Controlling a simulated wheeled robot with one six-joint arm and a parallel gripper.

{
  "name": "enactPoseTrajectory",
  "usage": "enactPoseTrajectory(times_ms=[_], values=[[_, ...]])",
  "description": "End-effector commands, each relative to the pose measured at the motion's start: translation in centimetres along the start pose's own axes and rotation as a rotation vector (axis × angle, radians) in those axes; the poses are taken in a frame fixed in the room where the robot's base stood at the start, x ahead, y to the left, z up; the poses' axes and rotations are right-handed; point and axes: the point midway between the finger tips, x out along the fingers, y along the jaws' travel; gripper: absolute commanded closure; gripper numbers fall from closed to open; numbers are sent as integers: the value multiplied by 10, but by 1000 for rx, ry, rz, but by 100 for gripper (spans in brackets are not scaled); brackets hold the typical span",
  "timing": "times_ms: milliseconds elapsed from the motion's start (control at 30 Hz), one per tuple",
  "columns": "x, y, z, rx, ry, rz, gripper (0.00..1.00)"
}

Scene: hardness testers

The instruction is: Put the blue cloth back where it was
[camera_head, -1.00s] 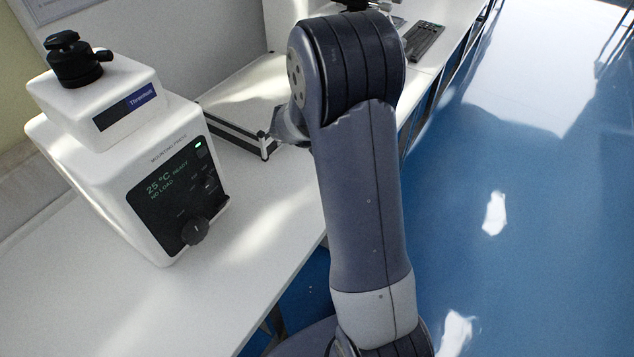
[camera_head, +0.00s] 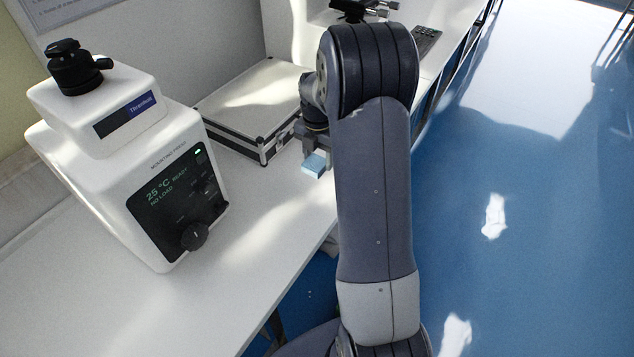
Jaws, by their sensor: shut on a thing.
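The blue cloth (camera_head: 314,165) shows as a small light-blue piece at the end of my arm, above the white bench near its front edge. My gripper (camera_head: 316,152) points down and is shut on the cloth. My arm hides part of the gripper. I cannot tell whether the cloth touches the bench top.
A white mounting press (camera_head: 135,165) stands on the bench (camera_head: 265,240) at left. A silver case with black edges (camera_head: 250,105) lies just behind and left of my gripper. A dark keyboard (camera_head: 427,40) is farther back. Bare bench lies in front of the case.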

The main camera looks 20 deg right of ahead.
Motion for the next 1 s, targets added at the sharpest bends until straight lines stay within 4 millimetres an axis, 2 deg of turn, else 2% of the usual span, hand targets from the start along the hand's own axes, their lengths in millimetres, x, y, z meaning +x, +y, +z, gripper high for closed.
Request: enactPoseTrajectory(times_ms=[33, 133, 367, 567, 767, 800, 1000], values=[[12, -1, -1, 0, 4, -4, 83], [29, -1, -2, -2, 3, -5, 83], [48, -1, -1, -3, 1, -4, 83], [76, -1, -2, -4, 2, -6, 83], [80, -1, -2, -4, -1, -3, 83], [80, -1, -2, -4, -1, -3, 50], [80, -1, -2, -4, -1, -3, 33]])
